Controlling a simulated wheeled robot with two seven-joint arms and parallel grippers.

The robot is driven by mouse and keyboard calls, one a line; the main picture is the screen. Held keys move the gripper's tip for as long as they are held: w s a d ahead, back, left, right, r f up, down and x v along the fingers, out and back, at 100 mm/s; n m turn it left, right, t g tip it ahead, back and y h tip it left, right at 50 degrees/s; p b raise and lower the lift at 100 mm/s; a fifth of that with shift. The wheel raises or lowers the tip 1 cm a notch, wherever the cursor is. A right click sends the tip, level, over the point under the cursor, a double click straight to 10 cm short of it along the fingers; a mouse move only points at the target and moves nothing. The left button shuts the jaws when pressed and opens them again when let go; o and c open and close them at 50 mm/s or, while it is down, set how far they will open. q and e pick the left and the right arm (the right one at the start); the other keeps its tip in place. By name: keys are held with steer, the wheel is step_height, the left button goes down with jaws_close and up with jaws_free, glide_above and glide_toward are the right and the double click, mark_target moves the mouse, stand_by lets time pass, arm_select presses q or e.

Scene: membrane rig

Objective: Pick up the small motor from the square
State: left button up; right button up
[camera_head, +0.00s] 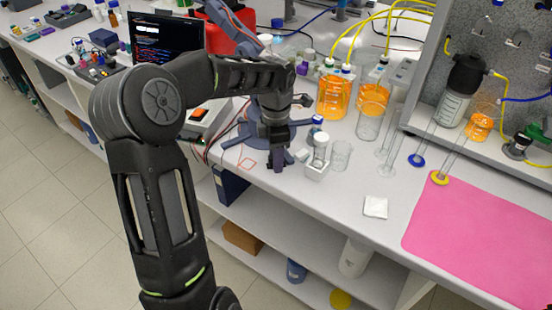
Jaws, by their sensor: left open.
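A small red-outlined square (247,163) is on the white bench near its front edge, and its inside looks bare. I cannot make out the small motor; it may be hidden by my left gripper or too small to tell. My left gripper (277,162) points down just right of the square, low over the bench near the front edge. It is open, though its fingers overlap from this angle. I see nothing clearly held between them. My right gripper is not in view.
Right of my gripper stand a small white holder (317,172) with a vial and an empty glass beaker (341,156). Orange-filled bottles (333,97) with yellow tubes stand behind. A white pad (375,207) and a pink mat (480,240) lie to the right. A monitor (165,38) stands back left.

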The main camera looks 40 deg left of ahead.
arm_select(q)
steer(key=shift+f, duration=0.2)
steer(key=shift+c, duration=0.3)
jaws_close()
stand_by(0.4)
